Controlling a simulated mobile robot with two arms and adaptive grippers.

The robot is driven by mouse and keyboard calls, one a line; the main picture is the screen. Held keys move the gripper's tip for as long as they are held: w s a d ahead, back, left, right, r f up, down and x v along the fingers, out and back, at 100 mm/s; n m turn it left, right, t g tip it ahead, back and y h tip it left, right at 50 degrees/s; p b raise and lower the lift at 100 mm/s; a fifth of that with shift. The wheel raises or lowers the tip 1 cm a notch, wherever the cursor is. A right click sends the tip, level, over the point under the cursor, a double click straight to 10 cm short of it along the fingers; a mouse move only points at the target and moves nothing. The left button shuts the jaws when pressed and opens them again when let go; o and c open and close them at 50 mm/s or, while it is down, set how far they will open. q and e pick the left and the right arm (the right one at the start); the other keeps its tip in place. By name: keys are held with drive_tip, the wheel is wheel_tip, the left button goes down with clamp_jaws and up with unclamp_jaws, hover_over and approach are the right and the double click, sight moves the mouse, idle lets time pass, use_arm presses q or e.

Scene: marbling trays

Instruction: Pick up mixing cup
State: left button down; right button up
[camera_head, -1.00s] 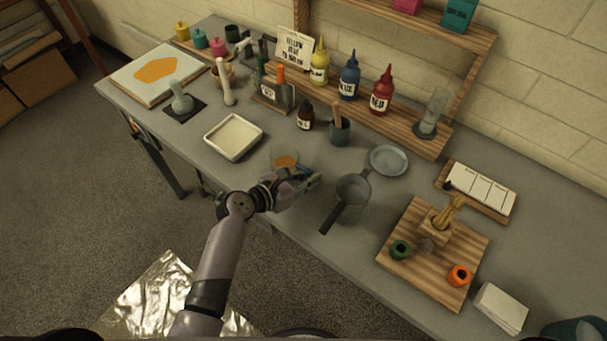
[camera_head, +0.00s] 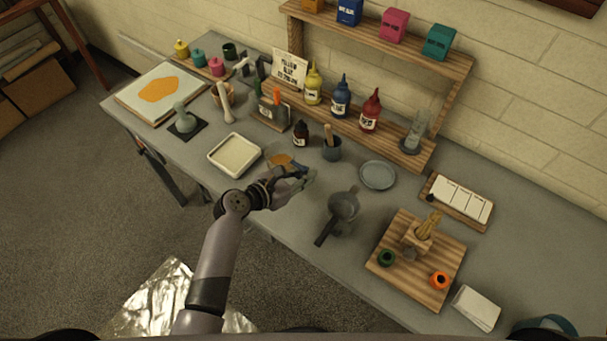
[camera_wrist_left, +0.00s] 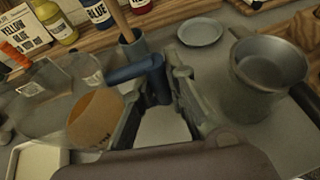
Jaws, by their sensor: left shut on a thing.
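The mixing cup (camera_head: 279,161) looks clear, with orange paint in it. It is at the middle of the table, just right of the white tray. In the left wrist view the clear cup (camera_wrist_left: 93,120) shows at left with its orange disc of paint, and a blue handle-like part reaches between my fingers. My left gripper (camera_head: 300,178) is shut on the cup at this blue part. The fingers hide part of it, and I cannot tell exactly how high the cup is above the table. My right gripper is in neither view.
A white tray (camera_head: 234,168) is left of the cup. A grey pan (camera_head: 343,206) is at right, a round dish (camera_head: 377,175) behind it. A dark cup with a wooden handle (camera_head: 332,149) and a small dark bottle (camera_head: 301,135) stand behind. Bare table lies between gripper and pan.

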use_arm(q)
drive_tip(key=shift+r, duration=5.15)
drive_tip(key=shift+a, duration=0.1)
